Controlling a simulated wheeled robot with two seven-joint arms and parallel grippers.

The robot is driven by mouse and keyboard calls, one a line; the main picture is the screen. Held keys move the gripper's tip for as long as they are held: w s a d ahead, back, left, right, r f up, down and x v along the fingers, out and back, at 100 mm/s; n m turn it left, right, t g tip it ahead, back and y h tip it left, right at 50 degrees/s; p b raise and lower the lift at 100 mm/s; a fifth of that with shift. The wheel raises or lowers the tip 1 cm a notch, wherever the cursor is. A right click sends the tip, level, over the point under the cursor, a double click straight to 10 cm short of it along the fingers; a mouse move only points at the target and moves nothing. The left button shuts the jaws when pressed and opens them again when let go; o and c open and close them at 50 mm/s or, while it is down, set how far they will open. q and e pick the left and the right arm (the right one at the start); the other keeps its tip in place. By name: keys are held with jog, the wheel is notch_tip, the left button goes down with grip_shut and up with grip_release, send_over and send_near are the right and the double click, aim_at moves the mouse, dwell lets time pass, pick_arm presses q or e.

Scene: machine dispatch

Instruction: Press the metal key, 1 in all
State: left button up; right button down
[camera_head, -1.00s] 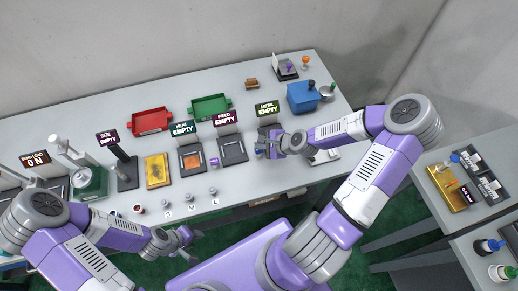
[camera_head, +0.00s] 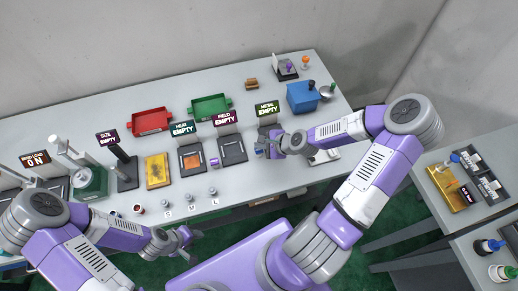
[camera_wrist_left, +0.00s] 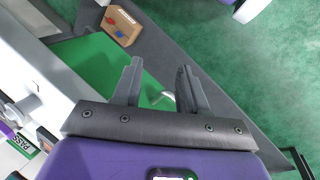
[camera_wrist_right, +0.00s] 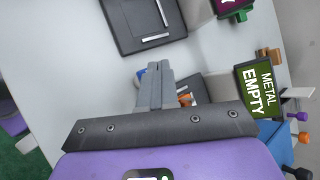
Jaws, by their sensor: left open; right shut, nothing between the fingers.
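The metal station's sign (camera_head: 267,108) reads METAL EMPTY, and the sign also shows in the right wrist view (camera_wrist_right: 258,90). My right gripper (camera_head: 260,150) is at this station, pointing down, with its fingers shut and empty. In the right wrist view its fingertips (camera_wrist_right: 154,68) are beside a small blue piece (camera_wrist_right: 140,73), mostly hidden behind them. I cannot tell whether this is the metal key or whether the fingers touch it. A dark pad with an orange item (camera_wrist_right: 186,99) is partly hidden behind the fingers. My left gripper (camera_head: 194,246) is open and empty, off the table's front edge.
The field station (camera_head: 232,151) and heat station (camera_head: 191,160) stand left of the metal station. A blue box (camera_head: 302,98) stands to its right. Red (camera_head: 151,121) and green (camera_head: 210,107) trays lie behind. Several small posts (camera_head: 190,203) stand near the front edge.

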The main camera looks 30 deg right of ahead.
aim_at(261, 151)
jog(key=shift+f, duration=0.15)
jog(key=shift+f, duration=0.3)
jog(key=shift+f+b, duration=0.45)
jog(key=shift+f, duration=0.1)
dwell(0.9)
dwell(0.4)
jog(key=shift+r+p, duration=1)
jog(key=shift+p, duration=0.15)
notch_tip(261, 151, up, 5)
jog(key=p, duration=0.5)
jog(key=shift+r, duration=0.1)
